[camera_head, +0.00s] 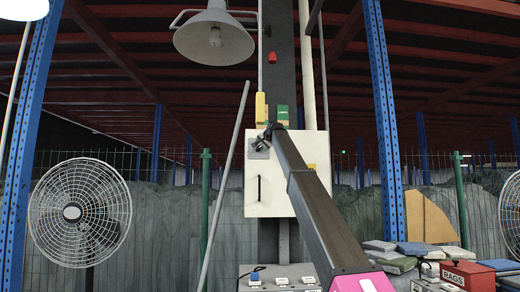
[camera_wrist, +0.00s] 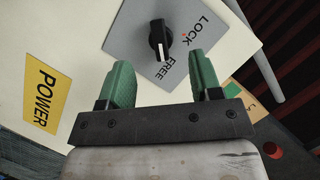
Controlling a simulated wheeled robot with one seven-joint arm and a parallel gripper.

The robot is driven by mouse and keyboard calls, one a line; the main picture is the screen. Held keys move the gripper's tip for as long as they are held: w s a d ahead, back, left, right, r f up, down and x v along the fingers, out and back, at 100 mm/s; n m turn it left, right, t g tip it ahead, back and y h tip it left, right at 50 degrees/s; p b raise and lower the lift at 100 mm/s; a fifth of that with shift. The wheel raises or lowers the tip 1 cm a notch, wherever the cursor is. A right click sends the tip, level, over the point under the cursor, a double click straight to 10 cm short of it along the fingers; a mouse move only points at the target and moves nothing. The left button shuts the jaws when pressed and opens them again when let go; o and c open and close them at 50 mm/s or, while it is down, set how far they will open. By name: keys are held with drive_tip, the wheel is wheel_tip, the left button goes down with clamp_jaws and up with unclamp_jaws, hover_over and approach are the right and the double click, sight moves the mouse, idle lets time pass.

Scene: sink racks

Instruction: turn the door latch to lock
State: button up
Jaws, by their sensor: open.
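The door latch is a black knob (camera_wrist: 160,40) with a white mark, on a grey plate (camera_wrist: 135,48) printed LOCK and FREE. In the wrist view the white mark lies at the knob's lower end, towards the word FREE. My gripper (camera_wrist: 162,70) is open, its two green fingers apart and empty. The knob lies beyond the gap between the fingertips, not between them. In the head view my gripper (camera_head: 268,130) is at the upper left of the white cabinet (camera_head: 285,195), and my arm hides part of the door.
A yellow POWER label (camera_wrist: 41,95) is left of the grey plate. The cabinet has a black handle (camera_head: 259,188) lower on its door. A slanted grey pole (camera_head: 224,185) stands left of it, with a fan (camera_head: 80,212) further left. A lamp (camera_head: 214,35) hangs above.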

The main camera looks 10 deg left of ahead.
sight(260, 148)
drive_tip(key=x, duration=0.4)
drive_tip(key=shift+w+a, duration=0.2)
drive_tip(key=shift+w, duration=0.1)
drive_tip(key=c, duration=0.9)
